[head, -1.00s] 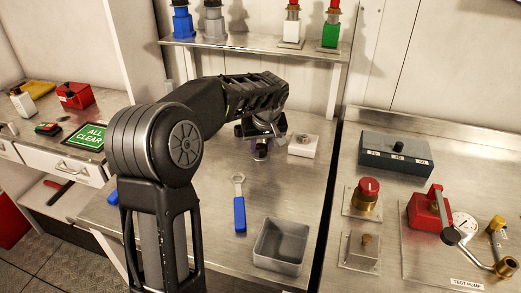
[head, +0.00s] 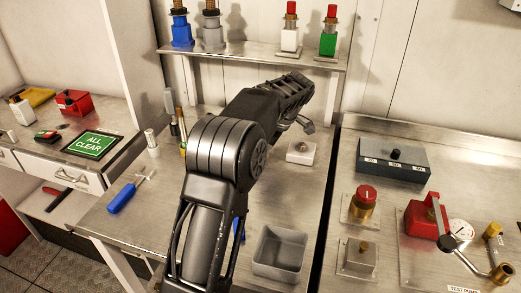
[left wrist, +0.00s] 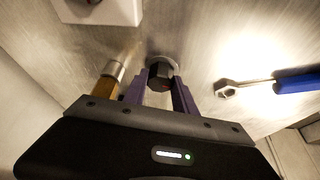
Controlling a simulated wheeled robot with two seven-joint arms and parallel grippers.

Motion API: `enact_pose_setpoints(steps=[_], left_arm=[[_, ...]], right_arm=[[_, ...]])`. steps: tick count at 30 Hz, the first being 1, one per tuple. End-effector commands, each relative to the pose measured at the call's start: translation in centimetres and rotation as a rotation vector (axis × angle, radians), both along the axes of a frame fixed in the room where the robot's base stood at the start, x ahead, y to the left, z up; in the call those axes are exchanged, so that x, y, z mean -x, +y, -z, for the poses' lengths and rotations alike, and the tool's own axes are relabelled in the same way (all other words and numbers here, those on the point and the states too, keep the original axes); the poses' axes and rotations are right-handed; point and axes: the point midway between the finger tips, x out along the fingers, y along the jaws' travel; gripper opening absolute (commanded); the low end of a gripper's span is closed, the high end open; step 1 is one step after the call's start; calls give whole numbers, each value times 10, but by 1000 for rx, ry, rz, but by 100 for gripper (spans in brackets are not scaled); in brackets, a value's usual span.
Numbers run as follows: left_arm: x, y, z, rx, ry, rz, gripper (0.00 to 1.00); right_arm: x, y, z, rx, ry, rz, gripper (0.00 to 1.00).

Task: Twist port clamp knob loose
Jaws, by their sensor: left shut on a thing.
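In the left wrist view, a dark faceted knob (left wrist: 160,74) with a pale round base stands between the two purple fingers of my left gripper (left wrist: 161,85). The gripper is shut on the knob, one finger on each side. In the head view my own arm hides the knob and most of the left gripper; only a small part of the hand shows by the white block. Whether the knob has turned cannot be seen. My right gripper is in neither view.
A wrench with a blue handle (left wrist: 295,83) lies beside the gripper. A brass-and-silver cylinder (left wrist: 108,80) is close to one finger. A shelf (head: 250,54) stands behind.

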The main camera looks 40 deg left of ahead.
Motion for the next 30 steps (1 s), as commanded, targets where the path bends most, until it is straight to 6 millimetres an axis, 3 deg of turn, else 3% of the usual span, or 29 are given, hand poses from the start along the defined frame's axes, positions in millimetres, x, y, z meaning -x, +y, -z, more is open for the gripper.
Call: enact_pose_setpoints(steps=[9,24,25,30], left_arm=[[-1,0,-1,1,-1,-146,0],[-1,0,0,2,-2,-175,0],[-1,0,0,2,-2,-174,34],[-1,0,0,2,-2,-173,47]], right_arm=[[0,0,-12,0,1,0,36],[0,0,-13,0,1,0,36],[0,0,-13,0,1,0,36],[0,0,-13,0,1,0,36]])
